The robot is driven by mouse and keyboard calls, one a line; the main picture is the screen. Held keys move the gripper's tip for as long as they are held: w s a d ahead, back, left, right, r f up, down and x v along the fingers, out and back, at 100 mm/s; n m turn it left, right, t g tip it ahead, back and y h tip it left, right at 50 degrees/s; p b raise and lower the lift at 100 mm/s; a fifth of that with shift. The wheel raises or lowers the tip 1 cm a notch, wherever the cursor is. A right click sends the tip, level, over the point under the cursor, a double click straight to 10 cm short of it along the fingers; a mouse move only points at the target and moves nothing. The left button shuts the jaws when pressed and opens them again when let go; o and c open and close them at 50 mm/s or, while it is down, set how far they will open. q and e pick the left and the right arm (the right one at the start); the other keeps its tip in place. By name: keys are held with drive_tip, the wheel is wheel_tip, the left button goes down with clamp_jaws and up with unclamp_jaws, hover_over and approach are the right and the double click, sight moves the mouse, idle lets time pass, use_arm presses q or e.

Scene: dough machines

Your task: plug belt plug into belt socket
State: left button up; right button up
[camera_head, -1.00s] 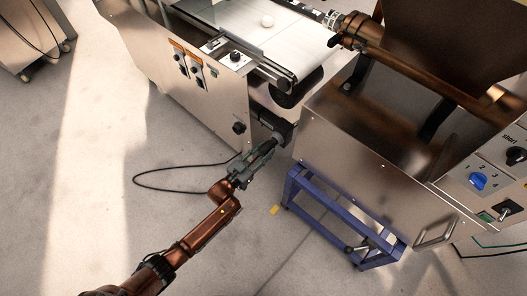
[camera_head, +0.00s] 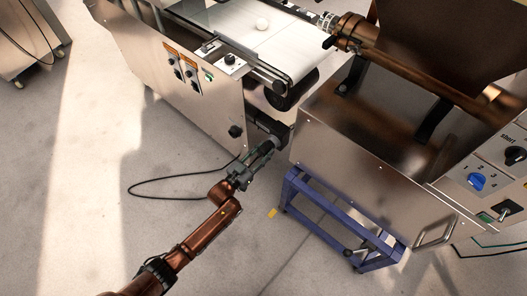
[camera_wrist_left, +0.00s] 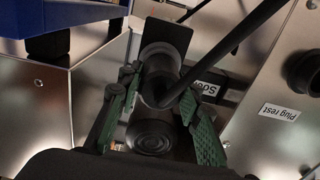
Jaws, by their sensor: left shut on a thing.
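My left gripper (camera_head: 264,150) is at the lower corner of the conveyor machine, shut on the belt plug (camera_wrist_left: 160,62). The plug is a grey cylinder between the green-padded fingers, with a black cable (camera_wrist_left: 230,38) rising to the upper right. The plug's far end lines up with the dark belt socket (camera_head: 269,125) on the machine's side, a black square block (camera_wrist_left: 170,32) in the wrist view. The two look touching or very close; I cannot tell how deep the plug sits. My right gripper is not in view.
A black round plug rest (camera_wrist_left: 301,72) sits by its "Plug rest" label, left of the socket in the head view (camera_head: 235,131). The steel hopper machine (camera_head: 350,150) on a blue frame (camera_head: 330,213) stands close on the right. The cable (camera_head: 150,195) loops over the floor.

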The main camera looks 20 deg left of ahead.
use_arm(q)
drive_tip(key=o, duration=1.3)
drive_tip(key=shift+o, duration=0.4)
drive_tip(key=shift+o, duration=1.1)
drive_tip(key=shift+s+a+r, duration=0.1)
drive_tip(key=shift+s, duration=0.2)
drive_tip(key=shift+s+a+p, duration=0.15)
drive_tip(key=shift+s+p, duration=0.2)
drive_tip(key=shift+s+a, duration=0.1)
drive_tip(key=shift+s, duration=0.25)
drive_tip(key=shift+s+a+p, duration=0.1)
drive_tip(key=shift+s+p, duration=0.2)
drive_tip(key=shift+p, duration=0.05)
